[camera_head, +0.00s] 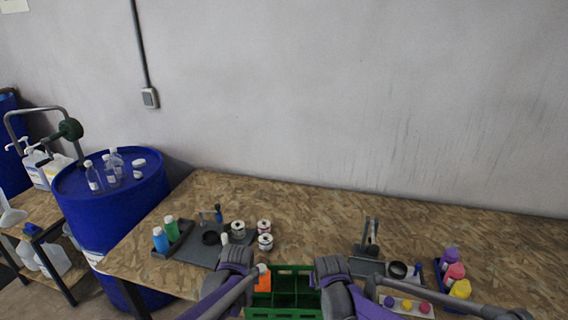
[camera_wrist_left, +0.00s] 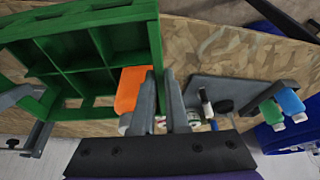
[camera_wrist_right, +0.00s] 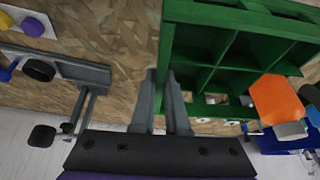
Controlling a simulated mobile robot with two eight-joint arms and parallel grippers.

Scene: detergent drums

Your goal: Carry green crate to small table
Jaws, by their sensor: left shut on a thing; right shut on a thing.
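The green crate (camera_head: 283,313) is at the bottom middle of the head view, between my two arms, and is divided into compartments. An orange bottle (camera_head: 263,280) stands in one compartment on its left side; the other compartments I can see look empty. The crate fills the upper left of the left wrist view (camera_wrist_left: 60,20) and the upper right of the right wrist view (camera_wrist_right: 225,15). My left gripper (camera_wrist_left: 168,80) is shut on the crate's left wall. My right gripper (camera_wrist_right: 162,80) is shut on its right wall. A low wooden table (camera_head: 38,205) stands at far left.
A wide chipboard workbench (camera_head: 320,205) lies ahead, with a grey tray (camera_head: 200,248) of bottles and cans on its left and colourful bottles (camera_head: 455,272) at right. A blue drum (camera_head: 110,205) carrying clear bottles stands between bench and low table. The bench's back middle is clear.

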